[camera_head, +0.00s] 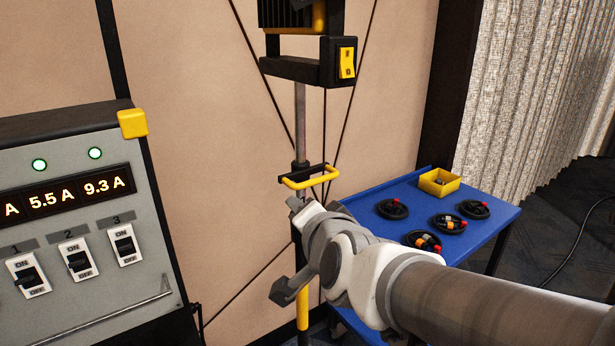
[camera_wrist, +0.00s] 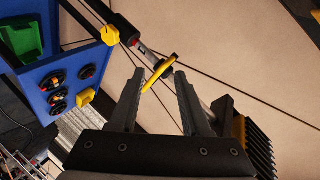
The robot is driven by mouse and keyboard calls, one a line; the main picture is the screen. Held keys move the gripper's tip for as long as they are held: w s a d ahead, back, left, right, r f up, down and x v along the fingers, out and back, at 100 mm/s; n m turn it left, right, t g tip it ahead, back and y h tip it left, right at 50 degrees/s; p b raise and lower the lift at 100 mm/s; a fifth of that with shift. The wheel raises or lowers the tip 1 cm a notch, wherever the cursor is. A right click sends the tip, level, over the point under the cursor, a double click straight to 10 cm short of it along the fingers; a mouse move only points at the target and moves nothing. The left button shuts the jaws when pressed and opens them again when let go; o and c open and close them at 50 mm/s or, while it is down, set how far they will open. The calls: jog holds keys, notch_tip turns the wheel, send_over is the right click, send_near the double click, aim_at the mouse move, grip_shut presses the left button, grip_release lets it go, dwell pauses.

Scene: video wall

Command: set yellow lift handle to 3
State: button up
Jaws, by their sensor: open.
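The yellow lift handle (camera_head: 310,178) is a short bar with dark ends, mounted on a vertical pole (camera_head: 300,120). In the wrist view the yellow handle (camera_wrist: 160,74) lies slantwise across the gap between my fingertips. My gripper (camera_wrist: 160,78) is open and empty, its two dark fingers pointing at the handle. In the head view my gripper is just below the handle, partly hidden by my wrist. I cannot tell whether the bar is inside the jaws or just beyond them. A small red-and-white mark on the pole shows in the wrist view, but no number is readable.
A black lamp-like unit with a yellow switch (camera_head: 347,63) tops the pole. A grey panel with lit displays (camera_head: 66,194) and switches stands left. A blue cart (camera_head: 486,236) stands right, with black coils and a yellow bin (camera_head: 439,182). Thin cables run diagonally near the pole.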

aim_at(317, 178)
jog(key=w+d+m+t+h+b, duration=0.1)
jog(key=w+m+h, duration=0.1)
jog(key=w+m, duration=0.2)
jog(key=w+d+f+m+t+h+b, duration=0.1)
jog(key=w+m+t+h+b, duration=0.1)
jog(key=w+m, duration=0.3)
jog(key=w+d+m+t+h+b, duration=0.1)
jog(key=w+m+t+h+b, duration=0.1)
jog(key=w, duration=0.7)
jog(key=shift+w+d+f+m+h, duration=0.15)
jog(key=shift+m+h, duration=0.2)
jog(key=shift+m, duration=0.3)
jog(key=shift+f+m+h, duration=0.1)
jog(key=shift+m+h, duration=0.25)
jog(key=shift+m, duration=0.3)
grip_shut()
dwell(0.4)
